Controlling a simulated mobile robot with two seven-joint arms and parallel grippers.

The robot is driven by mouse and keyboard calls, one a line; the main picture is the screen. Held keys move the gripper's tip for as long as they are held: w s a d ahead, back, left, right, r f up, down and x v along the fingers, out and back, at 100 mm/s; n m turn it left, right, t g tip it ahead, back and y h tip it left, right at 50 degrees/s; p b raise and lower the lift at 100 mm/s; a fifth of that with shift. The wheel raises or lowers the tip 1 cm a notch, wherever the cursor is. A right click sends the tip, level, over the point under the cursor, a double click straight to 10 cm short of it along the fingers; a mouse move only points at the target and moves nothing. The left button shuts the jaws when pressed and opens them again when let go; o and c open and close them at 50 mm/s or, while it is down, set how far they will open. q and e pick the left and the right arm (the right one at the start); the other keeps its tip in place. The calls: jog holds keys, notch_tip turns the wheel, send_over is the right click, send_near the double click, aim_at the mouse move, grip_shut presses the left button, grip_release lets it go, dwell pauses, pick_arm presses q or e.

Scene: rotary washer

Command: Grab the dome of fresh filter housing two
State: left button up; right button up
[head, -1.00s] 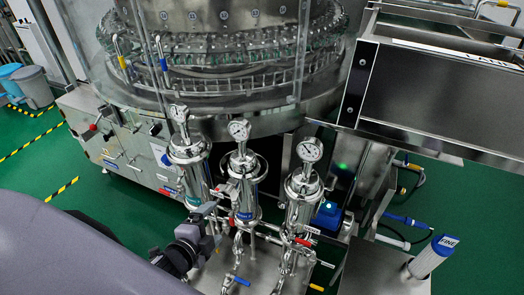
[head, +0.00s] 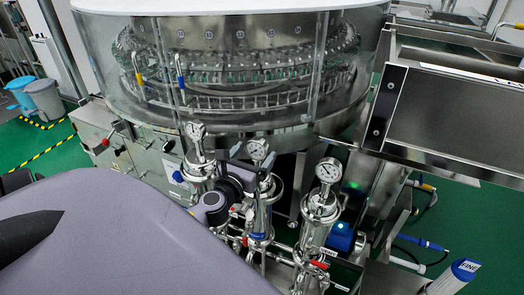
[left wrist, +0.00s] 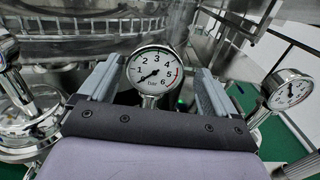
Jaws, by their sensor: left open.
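Three steel filter housings with dial gauges stand in a row in the head view: left (head: 197,165), middle (head: 262,215) and right (head: 320,210). I take the middle one as housing two; its tag is not readable. Its gauge (head: 257,149) also shows in the left wrist view (left wrist: 153,71), between my fingers. My left gripper (head: 253,157) is open at the top of the middle housing, with one finger on each side of the gauge. In both views my gripper and wrist hide most of the dome, so contact cannot be told. My right gripper is out of view.
The round glass-walled washer (head: 240,75) stands close behind the housings. A steel box-like unit (head: 450,115) is at the right. Neighbouring gauges flank my gripper in the wrist view, left (left wrist: 6,48) and right (left wrist: 290,92). A cartridge labelled FINE (head: 455,277) stands at lower right.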

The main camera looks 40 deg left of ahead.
aim_at(261, 140)
pick_arm(q)
jog(key=shift+a+x, duration=0.1)
jog(key=shift+x, duration=1.35)
jog(key=shift+a+x, duration=0.15)
jog(key=shift+x, duration=1.3)
jog(key=shift+s+r, duration=0.1)
jog(key=shift+c, duration=0.3)
grip_shut()
jog(key=shift+r, duration=0.25)
